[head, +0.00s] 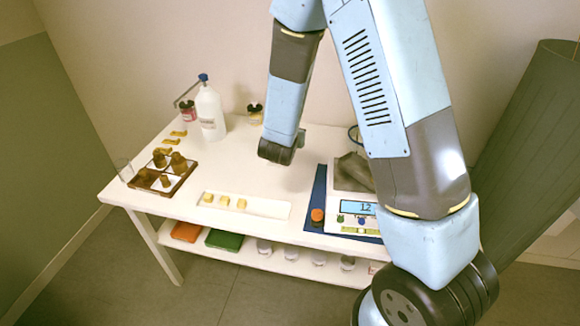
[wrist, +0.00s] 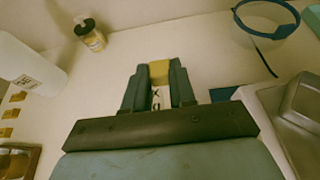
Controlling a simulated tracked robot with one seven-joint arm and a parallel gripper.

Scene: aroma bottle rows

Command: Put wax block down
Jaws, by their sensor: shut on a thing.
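My gripper (wrist: 159,80) is shut on a yellow wax block (wrist: 159,71), held between the fingertips in the wrist view. A small pale patch with dark marks shows between the fingers below the block. I cannot tell whether the block touches the table. In the head view the end of my arm is over the back middle of the white table (head: 315,158), and the fingers and held block are hidden. Three more yellow wax blocks (head: 224,201) sit in the left part of a white tray (head: 268,208), whose right part is bare.
A scale (head: 357,208) with a lit display stands on a blue mat (head: 317,197) at the right. A brown tray (head: 144,180) with several amber bottles is at the left. A white bottle (head: 210,112) and a small dark-capped jar (head: 255,114) stand at the back.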

